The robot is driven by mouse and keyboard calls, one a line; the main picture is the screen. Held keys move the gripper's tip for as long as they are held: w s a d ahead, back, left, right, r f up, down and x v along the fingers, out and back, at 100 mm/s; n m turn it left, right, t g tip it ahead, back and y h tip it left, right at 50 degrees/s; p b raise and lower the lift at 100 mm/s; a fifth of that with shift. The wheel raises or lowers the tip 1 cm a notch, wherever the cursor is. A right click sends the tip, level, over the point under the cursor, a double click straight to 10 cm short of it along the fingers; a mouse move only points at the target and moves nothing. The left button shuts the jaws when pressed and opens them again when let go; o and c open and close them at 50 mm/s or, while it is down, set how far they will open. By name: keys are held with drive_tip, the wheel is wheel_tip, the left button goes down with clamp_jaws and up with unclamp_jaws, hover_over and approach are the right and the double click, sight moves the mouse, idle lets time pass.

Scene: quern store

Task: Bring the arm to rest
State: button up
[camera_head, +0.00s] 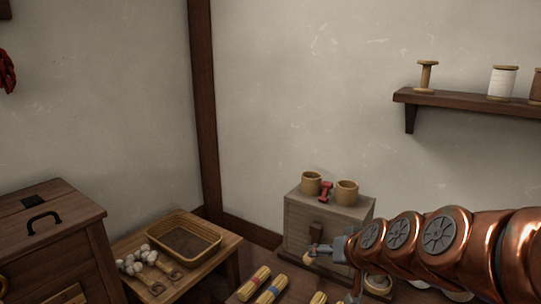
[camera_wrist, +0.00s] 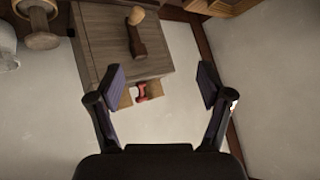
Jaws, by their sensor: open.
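My arm, in copper-coloured segments, reaches in from the right edge of the head view. My gripper (camera_head: 328,250) is at its left end, in front of a grey wooden box. In the wrist view my gripper (camera_wrist: 161,82) is open, with its two dark fingers wide apart and nothing held between them. The box (camera_wrist: 95,35) lies beyond the fingers, seen upside down. A wooden lever with a round knob (camera_wrist: 136,16) stands out from its front. I cannot tell from the head view how far the fingers are from it.
The box (camera_head: 337,219) carries two wooden cups (camera_head: 347,193) and a red spool-like piece (camera_head: 326,191). Yellow bundles (camera_head: 254,284) lie in front. A tray (camera_head: 216,236) and white bulbs (camera_head: 131,262) are left. A shelf (camera_head: 455,101) holds spools. The wall's middle is bare.

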drive_tip(key=s+d+r+g+h+p, duration=0.1)
drive_tip(key=s+g+p, duration=0.3)
drive_tip(key=s, duration=1.2)
drive_tip(key=s+d+r+g+h+p, duration=0.1)
drive_tip(key=s+g+p, duration=0.4)
drive_tip(key=s, duration=1.1)
drive_tip(key=shift+d+r+g+h, duration=0.2)
drive_tip(key=shift+d+g+h, duration=0.4)
drive_tip(key=shift+d+g, duration=0.45)
drive_tip(key=shift+s+d, duration=0.15)
drive_tip(key=shift+c, duration=0.4)
